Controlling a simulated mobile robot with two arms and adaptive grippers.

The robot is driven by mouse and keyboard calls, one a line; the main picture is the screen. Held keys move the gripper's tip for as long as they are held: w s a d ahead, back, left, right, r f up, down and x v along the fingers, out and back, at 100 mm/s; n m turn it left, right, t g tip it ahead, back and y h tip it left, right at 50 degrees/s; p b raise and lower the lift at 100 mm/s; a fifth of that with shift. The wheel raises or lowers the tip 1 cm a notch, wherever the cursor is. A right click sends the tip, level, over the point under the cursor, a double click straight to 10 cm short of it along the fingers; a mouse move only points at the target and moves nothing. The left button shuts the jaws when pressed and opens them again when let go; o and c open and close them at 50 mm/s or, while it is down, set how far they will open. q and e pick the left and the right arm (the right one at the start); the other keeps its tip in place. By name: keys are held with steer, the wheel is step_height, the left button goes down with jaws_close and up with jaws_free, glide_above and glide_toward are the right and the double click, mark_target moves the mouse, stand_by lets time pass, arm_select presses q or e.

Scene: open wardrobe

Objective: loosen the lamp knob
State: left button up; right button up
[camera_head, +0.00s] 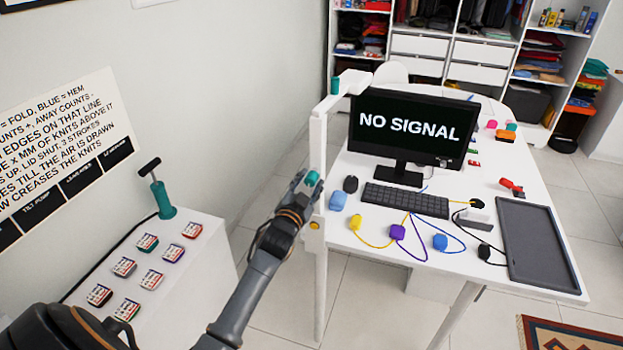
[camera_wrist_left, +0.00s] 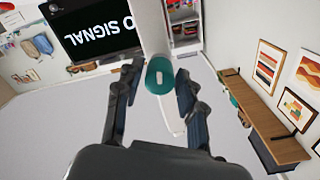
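The lamp knob is a small teal knob (camera_head: 312,178) on the side of a white upright post (camera_head: 318,140) left of the monitor. In the left wrist view the knob (camera_wrist_left: 159,75) is a teal oval with a pale slot in the middle. My left gripper (camera_head: 307,183) reaches up to it, with its fingers on either side of the knob. In the wrist view, the left gripper (camera_wrist_left: 158,84) is open, with a gap visible between each finger and the knob. My right gripper is in neither view.
The desk right of the post holds a monitor (camera_head: 412,128), keyboard (camera_head: 405,199), coloured corded items and a dark tray (camera_head: 536,243). A white cabinet at left bears a teal pump (camera_head: 162,198) and several labelled blocks. Floor shows between cabinet and desk.

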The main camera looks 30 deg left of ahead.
arm_select(q)
jaws_close()
steer(key=n, duration=0.4)
steer(key=shift+n, duration=0.4)
steer(key=n, duration=0.2)
steer(key=shift+n, duration=0.4)
steer(key=n, duration=0.9)
steer(key=shift+n, duration=0.4)
steer(key=o, duration=0.8)
jaws_free()
steer(key=shift+s, duration=0.1)
steer(key=v, duration=0.8)
